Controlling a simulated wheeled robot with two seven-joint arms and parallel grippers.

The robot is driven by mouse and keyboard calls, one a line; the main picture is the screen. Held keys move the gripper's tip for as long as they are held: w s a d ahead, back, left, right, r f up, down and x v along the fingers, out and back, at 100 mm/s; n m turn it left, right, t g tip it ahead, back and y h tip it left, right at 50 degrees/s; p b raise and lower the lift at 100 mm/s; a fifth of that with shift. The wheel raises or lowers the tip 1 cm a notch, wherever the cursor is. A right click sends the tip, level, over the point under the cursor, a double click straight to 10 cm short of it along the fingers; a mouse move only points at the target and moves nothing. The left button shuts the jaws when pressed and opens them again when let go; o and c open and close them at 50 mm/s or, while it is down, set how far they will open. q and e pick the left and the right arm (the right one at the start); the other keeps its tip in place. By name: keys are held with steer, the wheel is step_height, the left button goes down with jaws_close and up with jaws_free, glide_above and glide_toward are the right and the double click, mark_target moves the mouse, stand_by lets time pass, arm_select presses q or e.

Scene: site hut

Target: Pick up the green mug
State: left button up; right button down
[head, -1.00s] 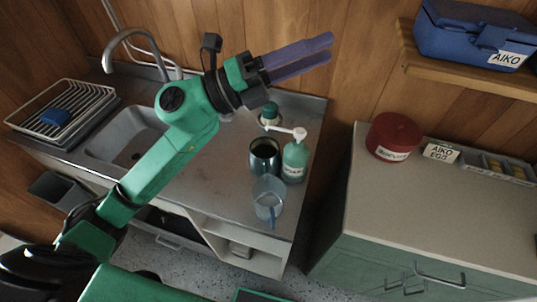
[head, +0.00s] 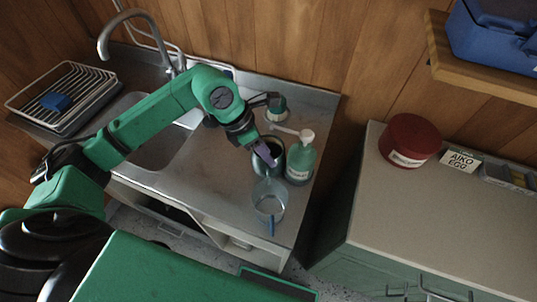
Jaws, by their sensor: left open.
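The green mug (head: 264,168) looks dark and glossy and stands upright on the steel sink counter (head: 213,190). It is left of the green soap bottle and behind the clear jug. Part of the mug is hidden by the gripper. My right gripper is not in view.
A green pump soap bottle (head: 301,160) stands close right of the mug. A clear jug (head: 268,205) stands just in front. The tap (head: 120,20) and dish rack (head: 64,97) are left. A red tin (head: 410,140) is on the right cabinet.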

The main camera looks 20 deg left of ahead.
arm_select(q)
steer(key=p+x, duration=0.1)
steer(key=x, duration=0.2)
steer(key=shift+s+d+f, duration=0.1)
steer(key=shift+d+f, duration=0.05)
steer(key=shift+f, duration=0.15)
jaws_close()
stand_by(1.1)
